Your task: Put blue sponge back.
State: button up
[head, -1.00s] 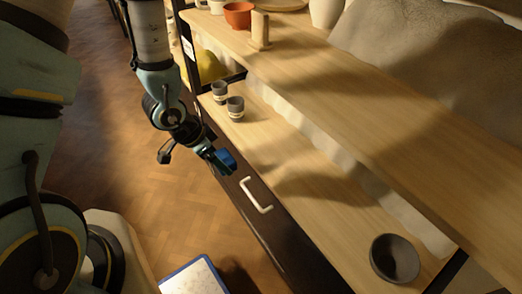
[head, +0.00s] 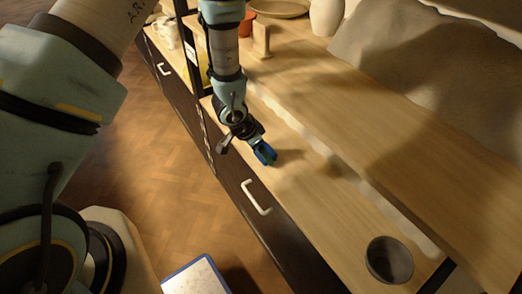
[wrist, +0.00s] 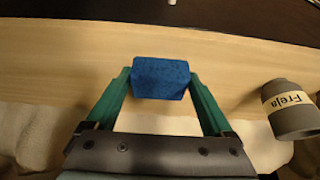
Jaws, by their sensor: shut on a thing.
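The blue sponge (wrist: 160,78) is a small block held between the two green fingers of my gripper (wrist: 158,90) in the wrist view. My gripper is shut on it. In the head view my gripper (head: 264,153) is over the lower wooden shelf (head: 310,187), near its front edge, with the blue sponge (head: 266,155) showing at its tips. I cannot tell the exact gap between sponge and shelf.
A grey cup labelled "Freja" (wrist: 291,107) stands right of my gripper in the wrist view. A dark bowl (head: 389,260) sits at the shelf's near end. The upper shelf (head: 370,110) overhangs behind. The shelf between gripper and bowl is clear.

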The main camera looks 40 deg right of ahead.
jog(key=shift+f, duration=0.2)
jog(key=o, duration=1.1)
jog(key=shift+c, duration=0.2)
jog(key=shift+a+r, duration=0.15)
jog(key=shift+r, duration=0.4)
jog(key=p+v, duration=0.1)
jog(key=v, duration=1)
jog(key=shift+a, duration=0.15)
